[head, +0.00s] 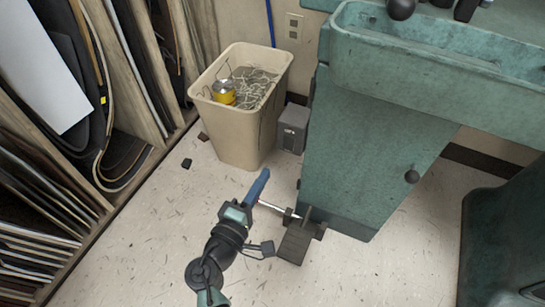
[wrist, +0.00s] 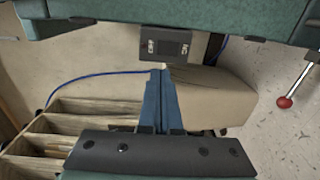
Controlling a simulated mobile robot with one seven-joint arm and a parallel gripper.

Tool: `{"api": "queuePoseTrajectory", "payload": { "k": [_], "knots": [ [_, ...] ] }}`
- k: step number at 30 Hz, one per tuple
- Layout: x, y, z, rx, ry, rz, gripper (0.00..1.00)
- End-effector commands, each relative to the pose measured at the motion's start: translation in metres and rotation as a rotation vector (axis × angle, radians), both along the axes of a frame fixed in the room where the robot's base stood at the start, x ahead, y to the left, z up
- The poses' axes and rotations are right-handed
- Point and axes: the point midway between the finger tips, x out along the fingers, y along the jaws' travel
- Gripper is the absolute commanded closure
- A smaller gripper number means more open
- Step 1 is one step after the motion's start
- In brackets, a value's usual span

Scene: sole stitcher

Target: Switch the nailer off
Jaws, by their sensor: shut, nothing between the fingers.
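The nailer appears to be the green machine (head: 365,140), with a cabinet base and a trough on top. A small dark box (head: 293,128) stands out at the left side of its base, near the bin. My gripper (head: 264,174) has blue fingers, shut and empty. The wrist view shows my gripper (wrist: 160,72) pointing at the box's lower edge; I cannot tell whether it touches.
A beige bin (head: 240,130) holding wiry scrap and a yellow can stands left of the machine. A dark foot pedal (head: 296,243) lies at its base. A red-knobbed lever (wrist: 285,102) is at right in the wrist view. Racks of sheets (head: 125,90) line the left.

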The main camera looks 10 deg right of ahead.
Motion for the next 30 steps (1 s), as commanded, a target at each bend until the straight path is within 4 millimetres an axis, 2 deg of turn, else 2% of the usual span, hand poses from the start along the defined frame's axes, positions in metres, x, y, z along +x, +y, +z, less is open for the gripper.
{"api": "queuePoseTrajectory", "payload": {
  "k": [3, 9, 26, 28, 30],
  "knots": [
    [-0.015, 0.011, 0.003, 0.001, 0.002, 0.002, 1.00],
    [-0.025, 0.018, 0.003, 0.000, 0.000, 0.000, 1.00],
    [-0.025, 0.018, 0.002, 0.000, 0.000, 0.000, 1.00],
    [-0.022, 0.017, 0.009, 0.016, -0.010, -0.003, 1.00],
    [-0.014, 0.015, 0.028, 0.067, -0.042, -0.008, 1.00]
  ]
}}
